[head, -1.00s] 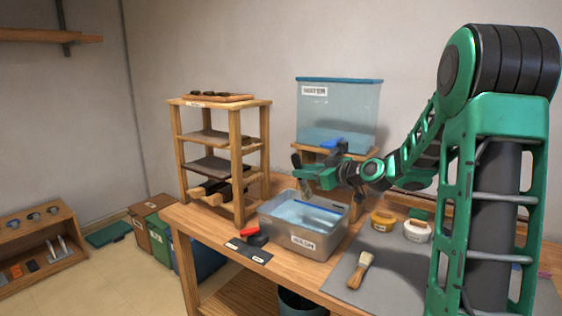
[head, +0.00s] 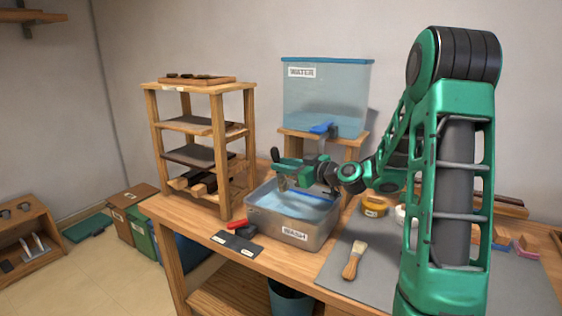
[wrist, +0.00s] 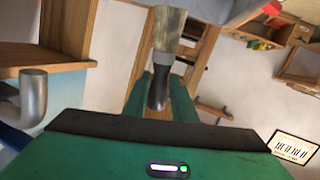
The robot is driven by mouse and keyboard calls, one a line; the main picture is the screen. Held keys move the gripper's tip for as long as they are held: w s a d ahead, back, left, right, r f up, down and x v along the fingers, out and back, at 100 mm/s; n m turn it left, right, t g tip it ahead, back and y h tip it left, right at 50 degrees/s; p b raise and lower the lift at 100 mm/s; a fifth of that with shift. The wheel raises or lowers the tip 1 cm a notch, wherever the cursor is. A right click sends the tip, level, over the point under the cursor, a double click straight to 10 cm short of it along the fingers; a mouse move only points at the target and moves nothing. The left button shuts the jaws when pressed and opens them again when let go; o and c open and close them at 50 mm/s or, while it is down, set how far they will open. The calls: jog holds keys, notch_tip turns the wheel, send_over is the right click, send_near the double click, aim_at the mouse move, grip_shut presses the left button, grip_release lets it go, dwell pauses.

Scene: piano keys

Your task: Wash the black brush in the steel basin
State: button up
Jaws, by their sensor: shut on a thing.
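My gripper (head: 281,168) is shut on the black brush, which it holds upright over the back left part of the steel basin. The brush's black handle (head: 276,155) sticks up above the fingers, and its pale bristles (head: 282,184) point down. In the wrist view, the black handle (wrist: 158,88) sits between the green fingers (wrist: 160,95), with the bristles (wrist: 168,30) beyond. The steel basin (head: 294,234), labelled WASH, holds bluish water (head: 300,204). I cannot tell whether the bristle tips touch the water.
A WATER tank (head: 330,95) with a blue tap (head: 322,128) stands behind the basin. A wooden rack (head: 218,150) is at its left. A red and black item (head: 243,228) lies by the basin's front left.

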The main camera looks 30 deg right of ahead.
aim_at(284, 192)
jog(key=shift+s+f, duration=0.15)
jog(key=shift+f, duration=4.9)
jog(key=shift+s+d, duration=0.1)
jog(key=shift+d, duration=0.05)
jog(key=shift+s+d, duration=1.05)
jog(key=shift+s, duration=0.5)
jog(key=shift+w+a, duration=0.6)
jog(key=shift+w, duration=0.25)
jog(key=shift+w+a, duration=0.6)
jog(key=shift+w, duration=0.25)
